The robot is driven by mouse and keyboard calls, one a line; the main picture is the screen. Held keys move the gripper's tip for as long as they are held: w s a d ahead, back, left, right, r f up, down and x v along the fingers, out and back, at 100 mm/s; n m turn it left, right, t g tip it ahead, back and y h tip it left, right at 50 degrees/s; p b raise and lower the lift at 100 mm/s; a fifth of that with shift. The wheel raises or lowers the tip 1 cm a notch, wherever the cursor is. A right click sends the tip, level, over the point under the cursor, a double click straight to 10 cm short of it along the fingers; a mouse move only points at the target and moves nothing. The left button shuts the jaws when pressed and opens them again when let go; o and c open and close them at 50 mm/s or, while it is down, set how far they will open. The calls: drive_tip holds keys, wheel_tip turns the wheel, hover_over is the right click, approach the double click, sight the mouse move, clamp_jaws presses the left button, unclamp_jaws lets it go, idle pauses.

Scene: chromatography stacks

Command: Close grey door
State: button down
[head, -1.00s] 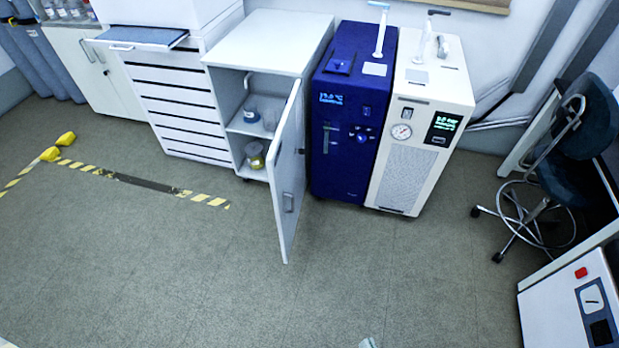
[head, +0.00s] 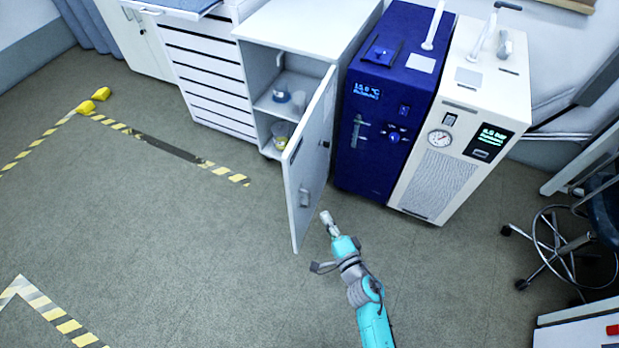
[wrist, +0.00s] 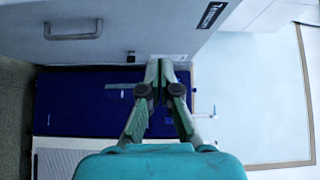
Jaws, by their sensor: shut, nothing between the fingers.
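The grey door (head: 314,150) stands wide open from the low grey cabinet and juts out over the floor. My gripper (head: 326,217) is just right of the door's free end in the head view. In the wrist view my gripper (wrist: 166,64) is shut and empty, its fingertips overlapping the panel's lower edge; I cannot tell whether they touch it.
Inside the cabinet are a flask (head: 281,93) and a beaker with yellow contents (head: 281,136). A blue unit (head: 372,150) and a white unit (head: 445,175) stand right of the door. A stool (head: 560,250) is farther right. The floor left of the door is clear.

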drive_tip(key=w, duration=0.2)
approach(295, 177)
drive_tip(key=w+d, duration=0.1)
drive_tip(key=w, duration=0.3)
drive_tip(key=a, duration=0.1)
drive_tip(key=w+a, duration=0.1)
drive_tip(key=a, duration=0.1)
drive_tip(key=shift+r, duration=0.2)
drive_tip(key=shift+w+a, duration=0.15)
drive_tip(key=shift+a, duration=0.3)
drive_tip(key=shift+a, duration=0.1)
